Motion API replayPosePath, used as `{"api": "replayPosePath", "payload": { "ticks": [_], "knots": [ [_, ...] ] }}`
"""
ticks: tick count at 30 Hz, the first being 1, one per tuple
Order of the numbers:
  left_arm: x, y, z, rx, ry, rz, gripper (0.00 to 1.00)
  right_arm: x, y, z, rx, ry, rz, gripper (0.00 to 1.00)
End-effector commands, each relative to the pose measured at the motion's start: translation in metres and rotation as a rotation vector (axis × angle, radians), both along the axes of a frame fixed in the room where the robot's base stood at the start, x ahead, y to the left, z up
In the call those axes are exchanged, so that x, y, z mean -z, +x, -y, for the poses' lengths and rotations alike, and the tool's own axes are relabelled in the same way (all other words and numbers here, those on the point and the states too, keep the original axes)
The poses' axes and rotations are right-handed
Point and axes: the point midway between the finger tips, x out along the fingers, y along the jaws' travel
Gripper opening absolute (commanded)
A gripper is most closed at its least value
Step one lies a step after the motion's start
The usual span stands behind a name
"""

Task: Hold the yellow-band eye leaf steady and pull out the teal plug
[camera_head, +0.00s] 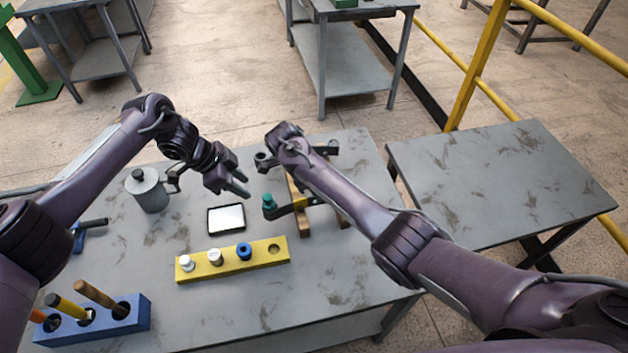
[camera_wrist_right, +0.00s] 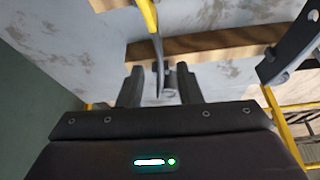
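The teal plug (camera_head: 268,202) sits at the left end of a dark leaf with a yellow band (camera_head: 299,201), beside a wooden rack (camera_head: 304,226). My left gripper (camera_head: 240,184) is open and empty, up and left of the teal plug and apart from it. In the head view my right gripper is hidden behind my right arm. In the right wrist view my right gripper (camera_wrist_right: 163,88) is open, its fingers apart on either side of a thin leaf end (camera_wrist_right: 160,72) with a yellow band (camera_wrist_right: 149,14). I cannot tell whether they touch it. The plug is not visible there.
A black-rimmed white tray (camera_head: 226,219) and a yellow block (camera_head: 232,262) with white and blue plugs and one empty hole lie in front. A grey can (camera_head: 148,191) stands left; a blue tool block (camera_head: 98,323) is at front left. Another dark leaf (camera_head: 327,148) sits behind.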

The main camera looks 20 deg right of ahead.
Motion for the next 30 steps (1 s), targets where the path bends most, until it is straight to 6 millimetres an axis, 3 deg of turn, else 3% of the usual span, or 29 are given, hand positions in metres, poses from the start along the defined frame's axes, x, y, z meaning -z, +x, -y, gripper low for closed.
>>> {"api": "replayPosePath", "payload": {
  "ticks": [10, 22, 30],
  "knots": [
    [0.000, 0.000, 0.000, 0.000, 0.000, 0.000, 0.36, 0.046, -0.002, 0.020, -0.001, 0.000, -0.001, 0.32],
    [0.000, 0.000, 0.000, 0.000, 0.000, 0.000, 0.36, 0.055, -0.003, 0.023, -0.001, 0.002, 0.000, 0.32],
    [0.000, 0.000, 0.000, 0.000, 0.000, 0.000, 0.36, 0.055, -0.003, 0.023, -0.001, 0.002, 0.001, 0.00]
  ]
}}
